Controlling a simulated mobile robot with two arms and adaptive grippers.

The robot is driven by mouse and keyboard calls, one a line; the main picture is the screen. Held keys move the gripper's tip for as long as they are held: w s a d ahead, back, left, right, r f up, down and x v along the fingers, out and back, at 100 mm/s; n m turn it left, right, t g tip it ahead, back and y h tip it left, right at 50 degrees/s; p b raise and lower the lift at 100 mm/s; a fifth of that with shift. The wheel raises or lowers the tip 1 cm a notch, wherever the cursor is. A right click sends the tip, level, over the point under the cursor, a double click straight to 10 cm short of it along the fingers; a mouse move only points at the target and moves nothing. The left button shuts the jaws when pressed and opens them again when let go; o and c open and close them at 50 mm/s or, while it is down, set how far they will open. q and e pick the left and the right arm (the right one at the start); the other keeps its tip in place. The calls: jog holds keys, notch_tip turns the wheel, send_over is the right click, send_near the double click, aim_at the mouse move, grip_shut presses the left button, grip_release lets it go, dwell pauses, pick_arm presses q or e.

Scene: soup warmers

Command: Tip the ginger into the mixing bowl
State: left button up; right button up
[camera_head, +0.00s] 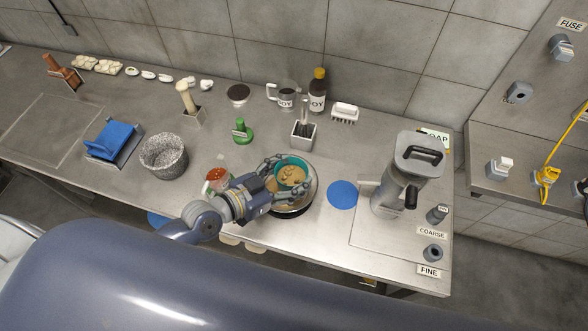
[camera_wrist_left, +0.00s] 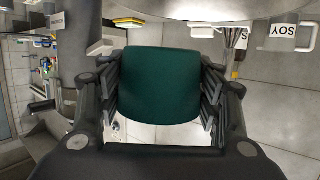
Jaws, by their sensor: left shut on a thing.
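My left gripper (camera_head: 287,178) is shut on a small teal bowl (camera_head: 303,165), with fingers on both sides of it. The teal bowl looks upright or only slightly tilted in the head view, and tan pieces, likely the ginger (camera_head: 291,176), show inside it. It is over the mixing bowl (camera_head: 312,196), a wider round bowl whose near left part is hidden by my gripper. In the left wrist view the teal bowl's outer wall (camera_wrist_left: 160,85) fills the gap between the fingers; its contents are hidden there. My right gripper is not in view.
A jar with red contents (camera_head: 216,178) stands just left of my left gripper. A utensil holder (camera_head: 303,135) is behind the mixing bowl. A blue disc (camera_head: 342,194) lies to the right, then a grey blender-like machine (camera_head: 400,185). A speckled grey pot (camera_head: 164,157) stands left.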

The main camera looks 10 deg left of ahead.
aim_at(295, 182)
pick_arm(q)
jog(key=shift+d, duration=0.4)
jog(key=shift+f, duration=0.2)
notch_tip(295, 182, down, 3)
jog(key=b, duration=0.4)
jog(key=shift+f, duration=0.1)
jog(key=shift+r+n, duration=0.4)
jog(key=shift+n, duration=0.1)
jog(key=shift+s+d+r+n+g+h, duration=0.2)
jog(key=shift+r+n+g+h, duration=0.15)
jog(key=shift+n+h, duration=0.35)
jog(key=shift+n+b, duration=0.5)
jog(key=shift+r+n+g+h, duration=0.2)
jog(key=shift+n+g+h, duration=0.1)
jog(key=shift+n, duration=0.1)
jog(key=shift+r, duration=0.1)
jog(key=shift+n+b, duration=0.4)
jog(key=shift+b, duration=0.2)
jog(key=shift+r, duration=0.1)
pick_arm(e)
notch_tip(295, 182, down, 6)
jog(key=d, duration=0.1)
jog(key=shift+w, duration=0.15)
